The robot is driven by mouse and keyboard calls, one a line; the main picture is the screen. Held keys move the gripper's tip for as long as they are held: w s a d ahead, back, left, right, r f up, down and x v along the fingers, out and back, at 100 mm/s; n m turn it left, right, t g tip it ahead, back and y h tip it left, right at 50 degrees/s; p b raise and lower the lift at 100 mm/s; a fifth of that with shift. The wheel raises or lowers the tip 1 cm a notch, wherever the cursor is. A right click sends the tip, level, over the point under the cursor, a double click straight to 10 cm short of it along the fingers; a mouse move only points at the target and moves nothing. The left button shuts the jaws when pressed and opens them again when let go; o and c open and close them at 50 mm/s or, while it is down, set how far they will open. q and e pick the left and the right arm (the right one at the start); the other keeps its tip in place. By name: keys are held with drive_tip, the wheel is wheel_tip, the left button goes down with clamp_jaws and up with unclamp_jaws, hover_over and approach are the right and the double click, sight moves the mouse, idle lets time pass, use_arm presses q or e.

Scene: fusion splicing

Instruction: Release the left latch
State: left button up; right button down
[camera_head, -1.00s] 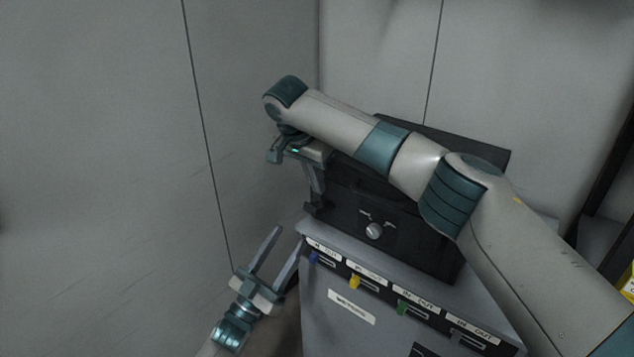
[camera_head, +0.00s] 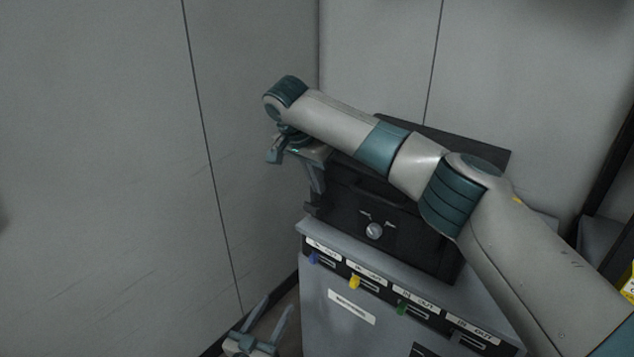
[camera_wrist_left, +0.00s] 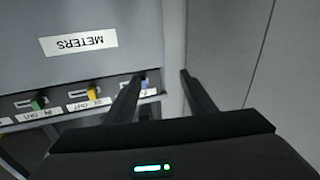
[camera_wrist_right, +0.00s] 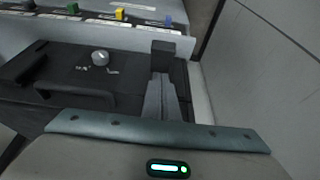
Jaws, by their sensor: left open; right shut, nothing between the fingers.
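The black case (camera_head: 370,230) stands on top of the grey cabinet. The left latch appears to be the black block at the case's left end (camera_head: 313,208), and it also shows in the right wrist view (camera_wrist_right: 163,53). My right gripper (camera_head: 317,188) points down beside that end. In the right wrist view its fingers (camera_wrist_right: 160,80) are together and empty, with their tips at or very near the block; I cannot tell whether they touch. My left gripper (camera_head: 274,308) is open and empty, low at the left of the cabinet. My right arm hides part of the case.
The grey cabinet (camera_head: 345,335) has a row of blue, yellow and green switches along its front, and a METERS label (camera_wrist_left: 78,43). A round knob (camera_head: 374,231) sits on the case front. Grey walls (camera_head: 100,150) close in the left and back.

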use_arm(q)
drive_tip(key=s+a+f+n+g+y, duration=0.1)
drive_tip(key=s+a+f+g+y, duration=0.15)
drive_tip(key=s+f, duration=0.65)
drive_tip(key=s+a+f+g+y, duration=0.2)
drive_tip(key=s+f+g, duration=0.3)
drive_tip(key=f, duration=0.7)
drive_tip(key=s+a+f+g, duration=0.1)
drive_tip(key=s+f, duration=0.3)
drive_tip(key=s, duration=0.4)
drive_tip(key=s+a+f+g, duration=0.1)
drive_tip(key=s+f+g, duration=0.2)
drive_tip(key=s+f, duration=0.2)
drive_tip(key=s+a+f+g+y, duration=0.1)
drive_tip(key=s+f, duration=0.4)
drive_tip(key=s, duration=0.7)
drive_tip(key=shift+g, duration=0.55)
drive_tip(key=shift+r, duration=0.1)
use_arm(e)
drive_tip(key=shift+p, duration=0.55)
drive_tip(key=shift+s+a, duration=0.15)
drive_tip(key=shift+s, duration=0.1)
use_arm(q)
drive_tip(key=shift+w+d+r+t, duration=0.4)
drive_tip(key=shift+d+t, duration=0.1)
use_arm(e)
drive_tip(key=shift+w+f, duration=0.1)
drive_tip(key=shift+f, duration=0.05)
